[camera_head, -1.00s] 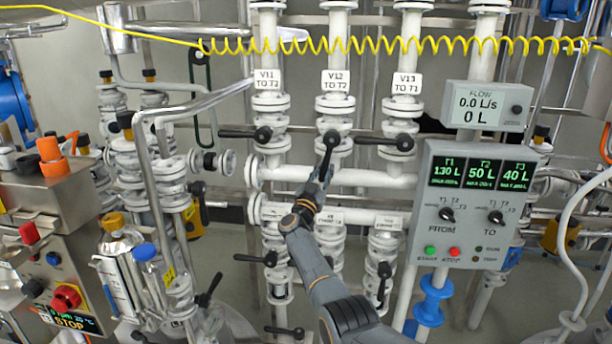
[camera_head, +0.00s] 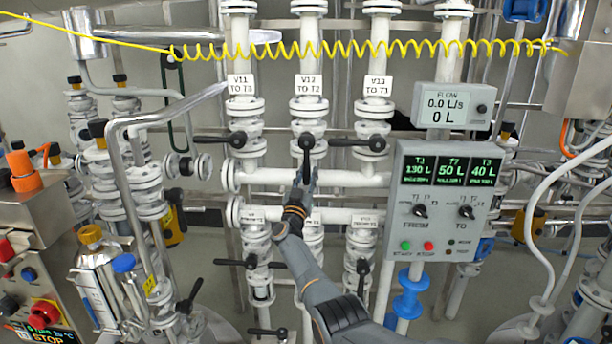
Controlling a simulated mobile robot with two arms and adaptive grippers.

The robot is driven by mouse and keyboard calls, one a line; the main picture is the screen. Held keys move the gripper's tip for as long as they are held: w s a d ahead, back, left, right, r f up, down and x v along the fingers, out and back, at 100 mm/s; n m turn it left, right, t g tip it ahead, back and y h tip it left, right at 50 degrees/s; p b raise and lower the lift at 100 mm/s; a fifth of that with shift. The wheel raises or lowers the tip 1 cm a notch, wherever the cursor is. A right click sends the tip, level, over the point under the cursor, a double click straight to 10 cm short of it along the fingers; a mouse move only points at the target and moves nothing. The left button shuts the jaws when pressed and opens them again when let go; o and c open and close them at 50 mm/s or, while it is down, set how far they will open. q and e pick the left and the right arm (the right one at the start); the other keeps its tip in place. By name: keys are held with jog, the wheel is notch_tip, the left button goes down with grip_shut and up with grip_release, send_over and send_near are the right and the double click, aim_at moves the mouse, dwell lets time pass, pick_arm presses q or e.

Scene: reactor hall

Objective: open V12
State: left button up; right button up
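The valve labelled V12 TO T2 (camera_head: 308,85) stands in the middle white pipe column. Its black lever (camera_head: 306,156) hangs straight down from its hub, in line with the pipe. My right gripper (camera_head: 305,179) is at the lower end of this lever, its fingers pointing up. The fingers are small and overlap the lever's tip, so I cannot tell whether they are closed on it or only beside it. My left gripper is not in view.
The levers of V11 (camera_head: 216,140) and V13 (camera_head: 352,142) point left, across their pipes. A control panel (camera_head: 440,226) stands to the right, below a flow display (camera_head: 453,105) reading 0.0 L/s. A coiled yellow hose (camera_head: 350,49) crosses above. More valves sit below.

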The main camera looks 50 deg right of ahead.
jog(key=shift+o, duration=0.9)
jog(key=shift+s+d, duration=0.1)
jog(key=shift+r+t, duration=0.1)
jog(key=shift+t, duration=0.2)
jog(key=shift+a+f, duration=0.2)
jog(key=shift+a, duration=0.3)
jog(key=v, duration=1.1)
jog(key=shift+s, duration=0.2)
